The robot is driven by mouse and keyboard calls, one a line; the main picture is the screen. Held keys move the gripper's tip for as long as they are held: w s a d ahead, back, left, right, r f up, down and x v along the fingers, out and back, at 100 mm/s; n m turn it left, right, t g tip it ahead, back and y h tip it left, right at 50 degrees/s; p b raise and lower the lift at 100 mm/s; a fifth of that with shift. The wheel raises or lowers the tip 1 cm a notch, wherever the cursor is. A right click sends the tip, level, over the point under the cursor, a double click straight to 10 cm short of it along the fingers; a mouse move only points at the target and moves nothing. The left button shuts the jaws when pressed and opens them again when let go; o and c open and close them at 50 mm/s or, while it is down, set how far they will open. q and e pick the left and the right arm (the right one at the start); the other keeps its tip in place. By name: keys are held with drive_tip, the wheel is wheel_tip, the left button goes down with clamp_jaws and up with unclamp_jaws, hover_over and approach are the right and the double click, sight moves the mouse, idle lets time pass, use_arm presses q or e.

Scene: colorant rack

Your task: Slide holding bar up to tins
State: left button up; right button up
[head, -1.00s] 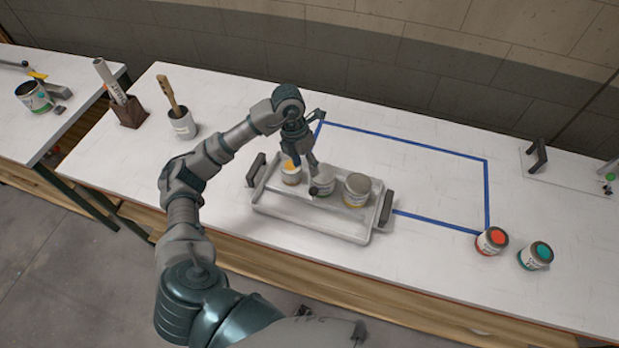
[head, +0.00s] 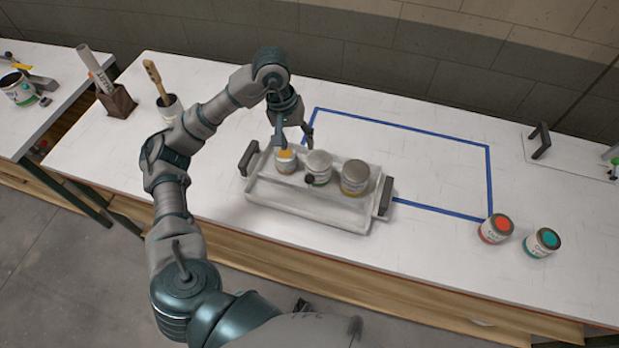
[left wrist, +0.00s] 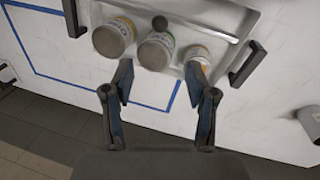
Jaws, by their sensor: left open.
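A grey tray (head: 300,208) with dark handles stands on the white bench. The knob also shows in the left wrist view (left wrist: 160,22); I cannot tell whether the bar touches every tin. My left gripper (head: 295,139) is open and empty, beyond the left and middle tins. My right gripper is out of view.
Blue tape (head: 488,180) outlines a clear area right of the tray. Red (head: 496,229) and teal (head: 541,242) paint tins stand near the front right. A brush pot (head: 170,108) and brown holder (head: 117,101) stand at the left, near my arm.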

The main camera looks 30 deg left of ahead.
sight(308, 175)
use_arm(q)
drive_tip(key=d+f, duration=0.1)
drive_tip(key=f, duration=0.4)
drive_tip(key=w+d+f, duration=0.1)
drive_tip(key=f, duration=0.5)
drive_tip(key=d+f, duration=0.1)
drive_tip(key=f, duration=0.4)
drive_tip(key=shift+w+f+p, duration=0.15)
drive_tip(key=shift+f+p, duration=0.1)
drive_tip(key=shift+p, duration=0.05)
clamp_jaws()
